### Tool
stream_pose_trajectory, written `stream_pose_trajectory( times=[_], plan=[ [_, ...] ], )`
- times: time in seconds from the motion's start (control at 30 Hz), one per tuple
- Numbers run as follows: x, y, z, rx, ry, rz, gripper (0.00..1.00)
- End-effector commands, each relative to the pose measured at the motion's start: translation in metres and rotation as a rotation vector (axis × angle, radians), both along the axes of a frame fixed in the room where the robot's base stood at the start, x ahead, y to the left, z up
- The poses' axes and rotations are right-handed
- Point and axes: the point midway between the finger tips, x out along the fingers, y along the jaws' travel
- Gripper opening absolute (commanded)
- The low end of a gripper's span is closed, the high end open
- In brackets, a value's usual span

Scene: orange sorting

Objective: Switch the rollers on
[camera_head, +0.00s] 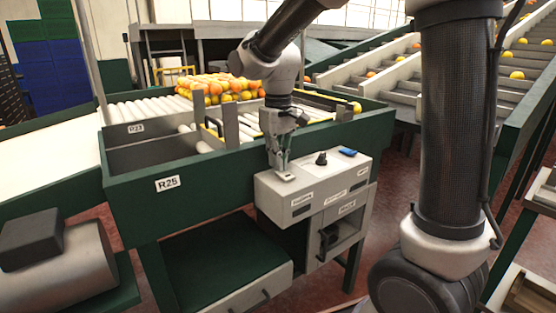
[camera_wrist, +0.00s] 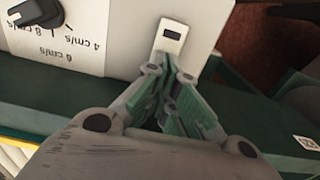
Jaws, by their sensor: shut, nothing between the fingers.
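The pale grey control box (camera_head: 325,180) stands on the front of the green roller table. On its top are a black knob (camera_head: 321,158) and a small blue item (camera_head: 348,153). In the wrist view the knob (camera_wrist: 36,12) sits beside a dial marked in cm/s. A light switch plate with a dark rocker (camera_wrist: 172,34) lies just beyond my fingertips. My gripper (camera_head: 284,172) points down at the left end of the box top. It is shut and empty (camera_wrist: 163,88), and I cannot tell whether it touches the plate. The white rollers (camera_head: 150,108) lie behind.
A heap of oranges and yellow fruit (camera_head: 222,88) rests on the far rollers. The green table wall (camera_head: 185,195) carries an R25 label. A shelf unit with a drawer (camera_head: 250,295) is below. A sloped conveyor (camera_head: 450,75) with scattered fruit is at right.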

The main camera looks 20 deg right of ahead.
Motion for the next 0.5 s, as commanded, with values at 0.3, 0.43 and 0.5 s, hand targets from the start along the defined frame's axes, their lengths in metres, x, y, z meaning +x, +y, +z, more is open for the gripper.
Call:
stream_pose_trajectory(
  times=[0.3,0.43,0.5],
  plan=[
    [-0.0001,0.0,-0.0019,0.0,0.0,0.0,0.0],
    [0.0008,0.0002,-0.0044,-0.005,0.016,0.0,0.0],
    [0.0017,0.0006,-0.0083,-0.015,0.047,0.0,0.0]
  ],
)
